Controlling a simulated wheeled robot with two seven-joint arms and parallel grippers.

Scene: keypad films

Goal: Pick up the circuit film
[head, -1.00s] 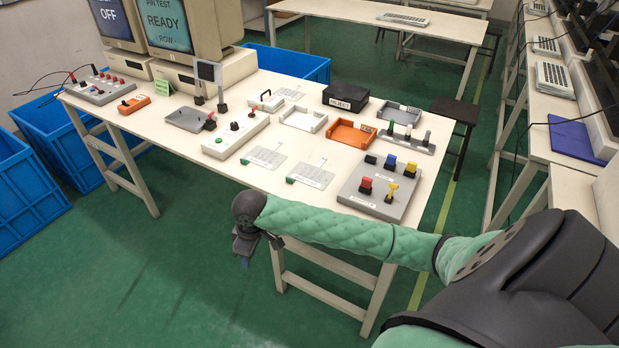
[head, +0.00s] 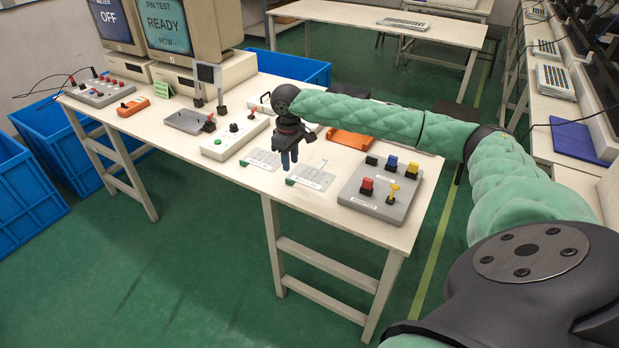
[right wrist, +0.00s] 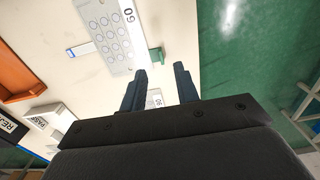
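Two pale flat films lie on the table, a left one (head: 258,158) and a right one (head: 314,176). I cannot tell which is the circuit film. The right one shows rows of circles in the right wrist view (right wrist: 106,30), with a green tab at its corner. My right gripper (head: 290,163) points down above the table by the two films, partly covering them in the head view. In the right wrist view its fingers (right wrist: 160,82) are apart, with part of a labelled pale piece (right wrist: 153,98) seen between them, below. Nothing is held. My left gripper is not in view.
A grey switch panel (head: 353,200) stands right of the films, an orange tray (head: 349,140) behind them. A white control box (head: 222,143) stands to the left. Monitors stand at the far left. The table's front edge is clear.

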